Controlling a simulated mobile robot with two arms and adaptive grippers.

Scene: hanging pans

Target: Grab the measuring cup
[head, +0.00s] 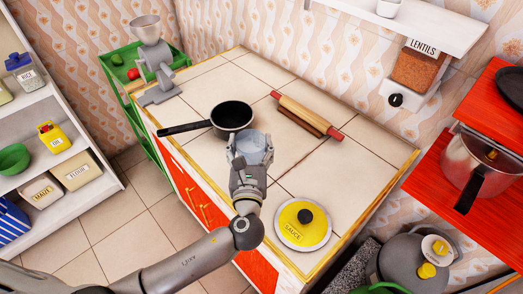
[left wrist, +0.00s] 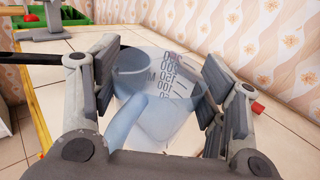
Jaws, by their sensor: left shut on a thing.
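The measuring cup (head: 252,148) is a clear bluish cup in the head view, at the front of the tiled counter beside the black pan (head: 231,116). Its printed scale numbers show in the left wrist view (left wrist: 165,95). My left gripper (head: 250,150) has its fingers on either side of the cup and is shut on it. In the left wrist view the pads flank the cup, with its handle toward the camera. I cannot tell whether the cup's base touches the counter. My right gripper is not in view.
A rolling pin (head: 305,115) lies behind to the right. A yellow lid marked sauce (head: 303,223) lies at the front right. A grey grinder (head: 153,55) stands at the far left corner. Bare tiles (head: 345,180) lie right of the cup.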

